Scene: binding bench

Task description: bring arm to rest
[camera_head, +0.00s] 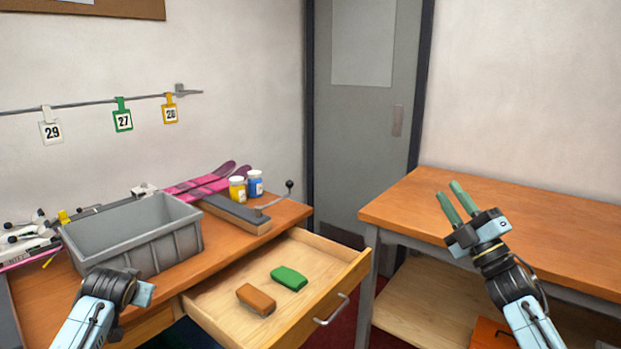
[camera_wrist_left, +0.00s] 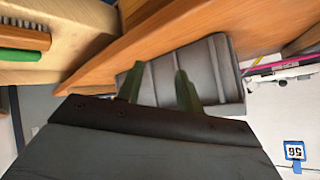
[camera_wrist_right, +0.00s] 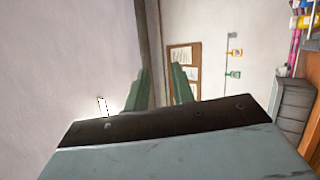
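My right gripper (camera_head: 455,203) is raised in front of the right-hand table, its two green fingers pointing up and apart with nothing between them. In the right wrist view its fingers (camera_wrist_right: 161,85) also stand apart against the wall. My left arm shows at the lower left of the head view, in front of the grey bin (camera_head: 150,262); its fingers are hidden there. In the left wrist view the left gripper (camera_wrist_left: 158,80) has its fingers apart and empty, with the grey bin behind them.
An open drawer (camera_head: 220,305) holds a brown brush (camera_head: 256,299) and a green block (camera_head: 289,278). Yellow (camera_head: 237,190) and blue (camera_head: 255,184) jars stand at the bench's back. The right-hand table (camera_head: 530,220) has a clear top. Numbered tags (camera_head: 123,120) hang from a wall rail.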

